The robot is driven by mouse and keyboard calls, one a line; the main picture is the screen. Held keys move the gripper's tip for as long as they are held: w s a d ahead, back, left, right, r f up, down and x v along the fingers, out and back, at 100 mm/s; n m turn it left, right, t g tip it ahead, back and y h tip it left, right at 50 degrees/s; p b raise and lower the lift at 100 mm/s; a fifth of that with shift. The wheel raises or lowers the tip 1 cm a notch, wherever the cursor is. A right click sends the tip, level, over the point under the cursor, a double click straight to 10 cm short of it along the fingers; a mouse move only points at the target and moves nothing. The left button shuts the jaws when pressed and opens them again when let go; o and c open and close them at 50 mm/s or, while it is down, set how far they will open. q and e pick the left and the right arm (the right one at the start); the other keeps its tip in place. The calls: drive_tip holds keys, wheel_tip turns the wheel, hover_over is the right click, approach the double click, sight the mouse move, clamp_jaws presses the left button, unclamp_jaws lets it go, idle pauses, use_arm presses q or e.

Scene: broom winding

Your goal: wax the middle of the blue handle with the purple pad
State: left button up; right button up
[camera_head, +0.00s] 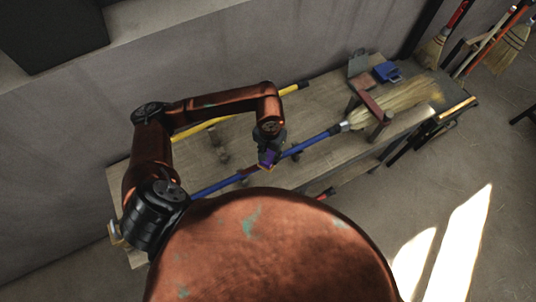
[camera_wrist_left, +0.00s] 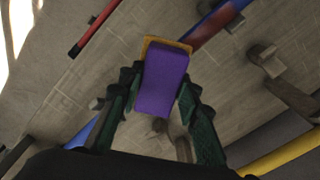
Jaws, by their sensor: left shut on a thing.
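The broom's blue handle (camera_head: 213,185) lies lengthwise over the wooden bench, with a dark red band (camera_head: 248,170) near its middle. Its straw head (camera_head: 398,98) is at the right end. My left gripper (camera_head: 269,157) is shut on the purple pad (camera_head: 267,159), over or right beside the handle, just right of the red band. In the left wrist view the purple pad (camera_wrist_left: 160,82), with an orange-yellow edge, sits between the fingers (camera_wrist_left: 158,100). The blue handle (camera_wrist_left: 228,17) passes behind it. I cannot tell whether pad and handle touch. My right gripper is not in view.
A yellow handle (camera_head: 210,122) lies along the bench's wall side. A wooden rest (camera_head: 372,107) stands by the straw head. A blue dustpan (camera_head: 387,71) and a grey box (camera_head: 358,63) are at the far end.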

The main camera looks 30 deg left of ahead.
use_arm(q)
drive_tip(key=shift+w+d, duration=0.5)
drive_tip(key=shift+w, duration=0.15)
wheel_tip(320, 180, up, 4)
drive_tip(key=shift+s+f+p, duration=0.1)
drive_tip(key=shift+s+p, duration=0.05)
drive_tip(key=shift+p, duration=0.25)
drive_tip(key=shift+w+r, duration=0.2)
drive_tip(key=shift+r, duration=0.5)
drive_tip(key=shift+s+r+p, duration=0.1)
drive_tip(key=shift+r+p, duration=0.4)
drive_tip(key=shift+r, duration=0.8)
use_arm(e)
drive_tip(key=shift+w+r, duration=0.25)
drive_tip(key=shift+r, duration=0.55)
use_arm(q)
drive_tip(key=shift+a, duration=0.1)
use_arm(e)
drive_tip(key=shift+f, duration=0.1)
